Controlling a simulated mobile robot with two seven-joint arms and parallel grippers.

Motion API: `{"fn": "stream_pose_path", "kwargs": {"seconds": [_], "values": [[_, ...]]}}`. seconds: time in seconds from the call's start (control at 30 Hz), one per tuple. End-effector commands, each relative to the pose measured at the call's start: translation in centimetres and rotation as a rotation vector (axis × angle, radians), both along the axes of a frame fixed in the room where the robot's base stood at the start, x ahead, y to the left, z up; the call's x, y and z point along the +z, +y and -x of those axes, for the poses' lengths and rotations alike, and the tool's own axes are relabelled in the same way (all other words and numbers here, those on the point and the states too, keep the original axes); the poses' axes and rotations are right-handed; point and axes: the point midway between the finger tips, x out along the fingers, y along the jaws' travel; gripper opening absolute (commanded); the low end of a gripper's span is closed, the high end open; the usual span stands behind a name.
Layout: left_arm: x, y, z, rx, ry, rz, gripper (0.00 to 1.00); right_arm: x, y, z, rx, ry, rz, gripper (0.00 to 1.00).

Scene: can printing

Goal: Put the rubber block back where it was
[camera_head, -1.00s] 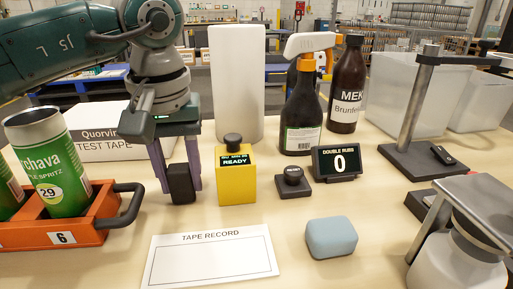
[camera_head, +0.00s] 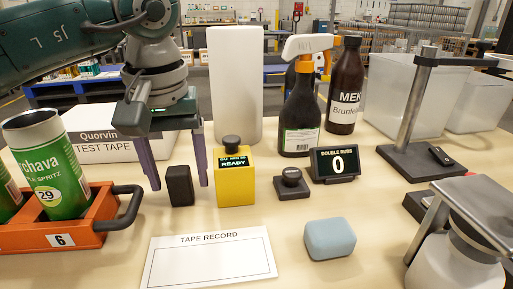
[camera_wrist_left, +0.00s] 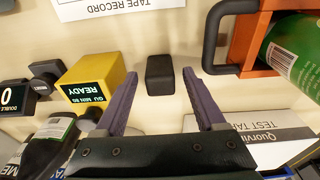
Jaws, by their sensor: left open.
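The black rubber block (camera_head: 180,185) stands upright on the table, between the orange carrier and the yellow READY device. It also shows in the left wrist view (camera_wrist_left: 160,75), just beyond the fingertips and centred between them. My left gripper (camera_head: 176,186) is open, with one purple finger on each side of the block and a gap to both. In the left wrist view the open fingers (camera_wrist_left: 164,72) hold nothing. My right gripper is not in view.
The yellow device (camera_head: 235,180) is close to the right finger. The orange carrier (camera_head: 95,230) with green cans is at left. A TAPE RECORD card (camera_head: 208,262), a blue block (camera_head: 330,239), a knob (camera_head: 291,184) and a DOUBLE RUBS display (camera_head: 336,163) lie around. Bottles stand behind.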

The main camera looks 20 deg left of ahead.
Motion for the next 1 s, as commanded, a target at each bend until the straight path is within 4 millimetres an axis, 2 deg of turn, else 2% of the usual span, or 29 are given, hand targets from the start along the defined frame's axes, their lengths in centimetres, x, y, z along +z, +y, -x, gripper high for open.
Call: {"fn": "stream_pose_path", "kwargs": {"seconds": [0.3, 0.5, 0.67, 1.0], "values": [[7.2, -0.4, 0.6, 0.0, -0.007, -0.002, 0.72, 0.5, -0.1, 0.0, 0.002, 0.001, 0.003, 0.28], [10.2, -0.6, 1.0, 0.0, -0.003, -0.001, 0.72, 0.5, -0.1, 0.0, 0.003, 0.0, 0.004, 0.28], [10.9, -0.7, 1.2, -0.001, 0.0, -0.001, 0.72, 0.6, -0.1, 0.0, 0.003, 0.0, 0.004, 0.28], [10.9, -0.7, 1.2, 0.0, 0.0, -0.001, 0.72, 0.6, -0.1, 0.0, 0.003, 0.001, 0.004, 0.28]]}}
